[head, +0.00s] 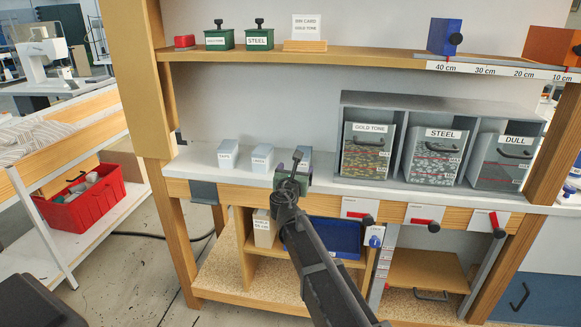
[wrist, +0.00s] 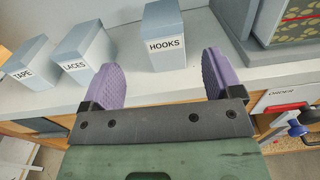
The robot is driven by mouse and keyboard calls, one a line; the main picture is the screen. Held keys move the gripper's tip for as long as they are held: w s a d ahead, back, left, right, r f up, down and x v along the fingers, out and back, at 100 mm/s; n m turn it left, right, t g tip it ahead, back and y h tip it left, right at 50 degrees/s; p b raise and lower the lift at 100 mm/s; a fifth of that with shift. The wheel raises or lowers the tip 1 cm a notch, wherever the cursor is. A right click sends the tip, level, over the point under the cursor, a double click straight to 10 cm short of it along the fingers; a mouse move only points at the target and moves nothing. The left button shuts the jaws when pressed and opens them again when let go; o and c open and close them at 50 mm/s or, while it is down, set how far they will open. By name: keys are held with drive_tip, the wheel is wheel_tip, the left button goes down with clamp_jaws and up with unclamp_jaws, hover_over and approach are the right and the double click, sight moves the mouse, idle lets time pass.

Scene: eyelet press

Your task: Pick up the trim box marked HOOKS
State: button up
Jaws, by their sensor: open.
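The trim box marked HOOKS (wrist: 165,38) is a small blue-grey box with a white label, upright on the counter. In the head view the HOOKS box (head: 305,153) is mostly hidden behind my gripper (head: 297,160). In the wrist view my gripper (wrist: 165,82) is open, its purple finger pads spread wide with nothing between them. The box stands ahead of the fingers, roughly centred in the gap and apart from both pads.
Boxes marked LACES (wrist: 88,52) and TAPE (wrist: 32,65) stand to the left on the counter. At right is a grey unit with bins marked GOLD TONE (head: 366,152), STEEL (head: 436,155) and DULL (head: 503,160). A shelf (head: 350,57) runs above; red-handled levers (head: 425,221) sit below the counter edge.

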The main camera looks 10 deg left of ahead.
sight(303, 161)
drive_tip(key=w, duration=0.7)
drive_tip(key=w+d, duration=0.1)
drive_tip(key=w, duration=0.2)
drive_tip(key=shift+w+r, duration=0.1)
drive_tip(key=shift+w, duration=0.3)
drive_tip(key=shift+s, duration=0.1)
drive_tip(key=c, duration=1.1)
